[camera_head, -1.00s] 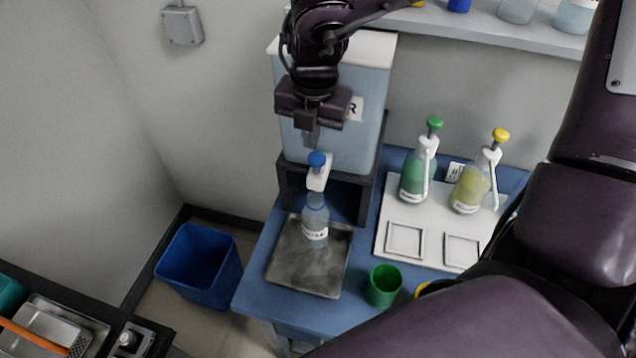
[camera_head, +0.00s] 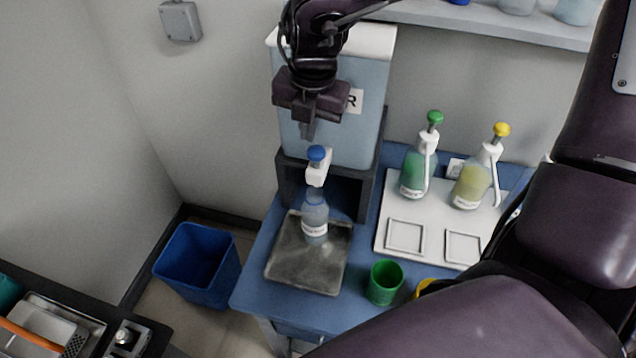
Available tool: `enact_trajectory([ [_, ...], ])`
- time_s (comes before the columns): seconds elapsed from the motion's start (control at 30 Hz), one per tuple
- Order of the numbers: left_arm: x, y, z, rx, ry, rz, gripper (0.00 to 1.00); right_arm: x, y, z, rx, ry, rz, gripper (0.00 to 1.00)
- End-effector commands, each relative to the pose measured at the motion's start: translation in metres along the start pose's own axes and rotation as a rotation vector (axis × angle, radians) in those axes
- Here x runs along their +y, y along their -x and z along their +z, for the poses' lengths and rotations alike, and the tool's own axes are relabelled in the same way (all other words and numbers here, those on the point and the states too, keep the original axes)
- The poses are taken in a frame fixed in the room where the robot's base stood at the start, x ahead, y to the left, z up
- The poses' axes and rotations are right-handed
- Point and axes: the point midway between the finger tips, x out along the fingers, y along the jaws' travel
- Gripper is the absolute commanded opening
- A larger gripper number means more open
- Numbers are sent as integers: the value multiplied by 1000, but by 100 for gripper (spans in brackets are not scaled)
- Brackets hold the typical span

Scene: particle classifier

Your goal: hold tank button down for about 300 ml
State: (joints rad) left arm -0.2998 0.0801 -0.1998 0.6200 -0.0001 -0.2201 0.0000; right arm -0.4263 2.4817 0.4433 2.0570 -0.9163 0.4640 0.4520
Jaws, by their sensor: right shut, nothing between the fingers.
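The water tank (camera_head: 350,135) is a pale blue box with a white lid on a dark stand. Its white tap carries a blue button (camera_head: 316,153) on top. A clear bottle (camera_head: 315,215) with a white label stands upright under the tap on a grey tray (camera_head: 290,262). My right gripper (camera_head: 308,132) is shut and empty, pointing down just above the blue button. A small gap seems to show between fingertips and button. My left gripper is not in view.
A green-topped pump bottle (camera_head: 415,170) and a yellow-topped pump bottle (camera_head: 472,182) stand on a white board (camera_head: 425,243). A green cup (camera_head: 384,283) stands near the table's front edge. A blue bin (camera_head: 198,265) is on the floor at left.

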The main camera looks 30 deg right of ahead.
Motion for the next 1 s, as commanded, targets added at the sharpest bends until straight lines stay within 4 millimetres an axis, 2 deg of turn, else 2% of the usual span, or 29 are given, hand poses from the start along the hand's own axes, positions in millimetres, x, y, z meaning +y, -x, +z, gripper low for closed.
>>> enact_trajectory([
  [0.03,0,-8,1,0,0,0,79,-42,-48,-44,129,34,-119,0],
  [0.07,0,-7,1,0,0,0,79,-42,-47,-44,129,34,-119,0],
  [0.27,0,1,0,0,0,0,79,-40,-33,-42,128,35,-118,0],
  [0.7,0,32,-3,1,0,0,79,-34,19,-36,127,41,-118,0],
  [1.0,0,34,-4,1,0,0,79,-33,25,-36,126,45,-120,0],
])
